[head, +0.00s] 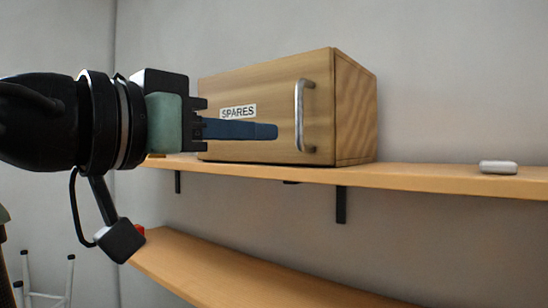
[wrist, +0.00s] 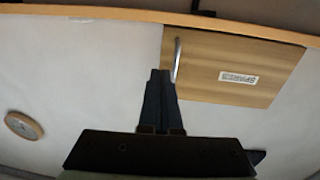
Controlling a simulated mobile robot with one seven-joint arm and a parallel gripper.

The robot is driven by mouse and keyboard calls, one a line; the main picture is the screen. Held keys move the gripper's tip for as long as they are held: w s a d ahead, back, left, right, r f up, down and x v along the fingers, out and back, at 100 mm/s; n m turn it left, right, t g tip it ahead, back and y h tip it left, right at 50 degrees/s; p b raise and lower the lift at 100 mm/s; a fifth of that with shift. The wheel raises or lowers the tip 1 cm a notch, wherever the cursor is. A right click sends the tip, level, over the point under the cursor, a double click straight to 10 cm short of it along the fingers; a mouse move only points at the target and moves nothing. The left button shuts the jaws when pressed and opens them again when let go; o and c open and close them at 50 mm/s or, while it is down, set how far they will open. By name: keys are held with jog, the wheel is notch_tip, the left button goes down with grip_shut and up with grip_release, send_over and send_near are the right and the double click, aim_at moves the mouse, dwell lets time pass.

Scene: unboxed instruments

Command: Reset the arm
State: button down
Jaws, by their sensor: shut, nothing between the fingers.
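My gripper (head: 276,131) reaches in from the left in the head view, its dark blue fingers shut with nothing between them. The fingers also show in the wrist view (wrist: 160,75), pressed together and pointing toward the cabinet's handle side. A wooden cabinet (head: 265,95) labelled SPARES stands on the upper shelf, and its door is shut. Its metal bar handle (head: 299,115) is upright, just right of the fingertips in the head view. I cannot tell how far the fingertips are from it. The cabinet also shows upside down in the wrist view (wrist: 215,72).
The upper shelf (head: 430,178) carries a small pale rounded object (head: 498,167) at the right. A round wooden-rimmed object (wrist: 23,125) shows in the wrist view. White stool legs (head: 68,275) stand lower left.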

notch_tip(320, 180, down, 5)
jog(key=w+d+n+t+y+b, duration=0.1)
jog(key=w+n+t+y+b, duration=0.15)
jog(key=n+t+y, duration=0.3)
jog(key=s+d+n+t+y+b, duration=0.1)
jog(key=s+t+y, duration=0.5)
jog(key=s, duration=0.6)
jog(key=shift+s+d+f+n+t, duration=0.25)
jog(key=shift+d+f+n+t, duration=0.2)
jog(key=shift+d+n+t, duration=0.5)
jog(key=shift+a, duration=0.2)
